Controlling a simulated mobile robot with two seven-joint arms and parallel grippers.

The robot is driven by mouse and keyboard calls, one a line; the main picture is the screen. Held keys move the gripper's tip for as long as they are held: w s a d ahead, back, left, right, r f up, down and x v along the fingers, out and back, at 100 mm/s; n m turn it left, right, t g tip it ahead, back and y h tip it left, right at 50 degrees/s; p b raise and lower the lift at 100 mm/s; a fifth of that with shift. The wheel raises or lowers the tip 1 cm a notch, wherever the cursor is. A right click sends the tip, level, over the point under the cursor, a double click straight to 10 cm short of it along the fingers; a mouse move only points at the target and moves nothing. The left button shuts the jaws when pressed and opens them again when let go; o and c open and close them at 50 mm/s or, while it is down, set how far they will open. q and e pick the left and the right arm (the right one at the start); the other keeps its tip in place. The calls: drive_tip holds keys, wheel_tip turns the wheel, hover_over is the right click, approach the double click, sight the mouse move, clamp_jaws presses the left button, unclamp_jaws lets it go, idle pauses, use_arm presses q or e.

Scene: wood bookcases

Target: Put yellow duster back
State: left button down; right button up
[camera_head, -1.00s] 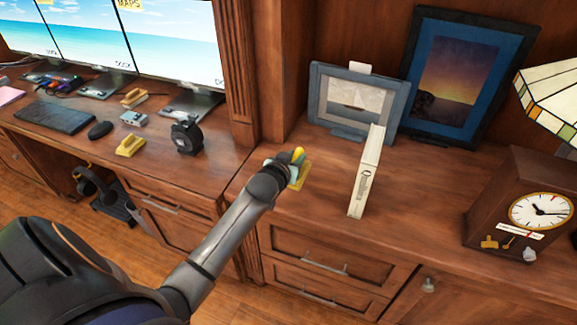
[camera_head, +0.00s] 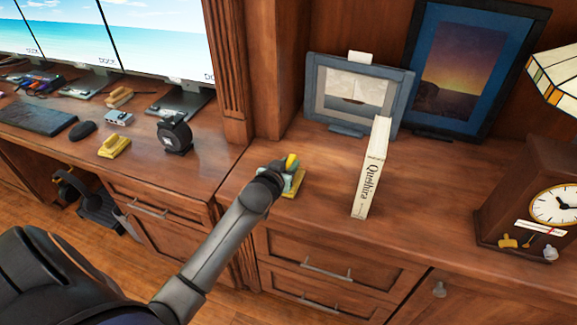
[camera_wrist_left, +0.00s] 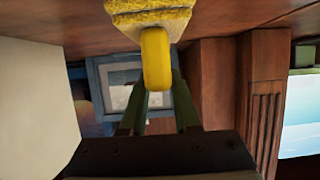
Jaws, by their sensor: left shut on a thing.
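The yellow duster (camera_head: 299,184) is at the left end of the right-hand wooden counter, left of the upright white book. In the left wrist view the duster shows a rounded yellow handle (camera_wrist_left: 155,58) and a fuzzy yellow pad (camera_wrist_left: 150,17). My left gripper (camera_head: 288,170) is shut on the handle. Its fingers (camera_wrist_left: 156,88) partly show in the wrist view. The duster is at or very close to the counter top; I cannot tell whether it touches. My right gripper is not in view.
The white book (camera_head: 371,168) stands right of the duster. Two picture frames (camera_head: 355,95) (camera_head: 468,75) lean behind. A clock (camera_head: 545,205) stands at right. The counter front is clear.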

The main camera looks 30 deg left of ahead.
use_arm(q)
drive_tip(key=c, duration=0.6)
unclamp_jaws()
drive_tip(key=shift+f, duration=0.1)
drive_tip(key=shift+c, duration=0.2)
drive_tip(key=shift+s+r, duration=0.1)
drive_tip(key=shift+r, duration=0.15)
drive_tip(key=p+v, duration=0.1)
drive_tip(key=v, duration=1)
drive_tip(key=s+d+f+m+g+h, duration=0.2)
drive_tip(key=s+d+f, duration=0.5)
drive_tip(key=f, duration=0.3)
drive_tip(key=s+d+f+m+g+h, duration=0.1)
drive_tip(key=s+d+f+m+h, duration=0.1)
drive_tip(key=s+d+f, duration=0.6)
wheel_tip(320, 180, down, 2)
drive_tip(key=shift+s+m+g+h, duration=0.35)
drive_tip(key=shift+s+h, duration=0.35)
drive_tip(key=shift+s, duration=0.5)
